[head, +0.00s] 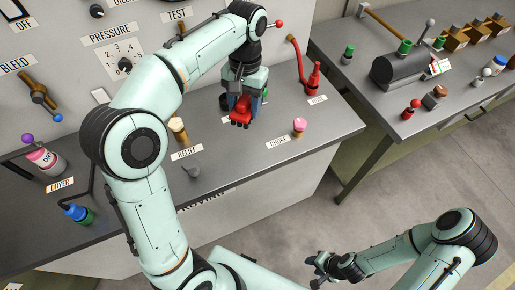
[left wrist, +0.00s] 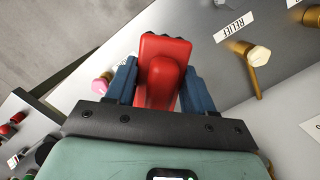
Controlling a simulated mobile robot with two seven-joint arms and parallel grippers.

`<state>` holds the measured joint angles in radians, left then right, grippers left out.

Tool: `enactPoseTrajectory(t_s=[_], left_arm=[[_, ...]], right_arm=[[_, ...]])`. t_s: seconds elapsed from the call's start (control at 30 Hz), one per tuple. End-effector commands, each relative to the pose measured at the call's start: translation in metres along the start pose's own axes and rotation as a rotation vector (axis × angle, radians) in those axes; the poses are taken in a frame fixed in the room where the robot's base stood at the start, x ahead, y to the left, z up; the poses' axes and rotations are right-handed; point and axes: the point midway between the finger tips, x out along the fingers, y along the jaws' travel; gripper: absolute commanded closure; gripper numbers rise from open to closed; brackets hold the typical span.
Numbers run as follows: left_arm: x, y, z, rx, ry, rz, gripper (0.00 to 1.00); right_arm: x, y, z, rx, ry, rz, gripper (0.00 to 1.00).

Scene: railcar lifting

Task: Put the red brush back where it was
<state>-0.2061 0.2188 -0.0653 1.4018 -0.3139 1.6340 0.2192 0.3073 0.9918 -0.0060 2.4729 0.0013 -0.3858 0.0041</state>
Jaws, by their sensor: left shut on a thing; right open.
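The red brush (left wrist: 165,75) is held between the blue fingers of my left gripper (left wrist: 152,88) in the left wrist view. In the head view the red brush (head: 241,112) shows under my left gripper (head: 243,97), above the grey console top, between the relief and choke labels. Whether the brush touches the surface cannot be told. My right gripper (head: 322,266) is open and empty at the lower right, over the floor, away from the console.
A second bench (head: 345,85) on the right holds a dark toolbox (head: 398,68) and several small tools.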

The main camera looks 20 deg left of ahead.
Motion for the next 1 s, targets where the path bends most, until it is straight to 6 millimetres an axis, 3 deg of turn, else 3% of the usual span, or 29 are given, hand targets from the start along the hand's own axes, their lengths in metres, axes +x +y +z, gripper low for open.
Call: enactPoseTrajectory(t_s=[0.17, 0.5, 0.63, 0.87, 1.0], left_arm=[[0.023, -0.001, -0.002, -0.011, -0.006, 0.001, 0.71], [0.112, 0.000, -0.014, -0.009, -0.008, 0.001, 0.71], [0.133, 0.000, -0.018, -0.009, -0.005, 0.001, 0.71], [0.151, 0.000, -0.022, -0.009, -0.003, 0.001, 0.71], [0.177, 0.000, -0.025, -0.009, -0.005, 0.001, 0.71]], right_arm=[[0.008, 0.005, 0.008, 0.003, -0.010, 0.003, 0.57], [0.029, 0.019, 0.025, 0.011, -0.031, 0.010, 0.57], [0.032, 0.021, 0.026, 0.012, -0.033, 0.011, 0.57], [0.035, 0.022, 0.028, 0.012, -0.035, 0.012, 0.57], [0.039, 0.024, 0.030, 0.013, -0.038, 0.013, 0.57]])
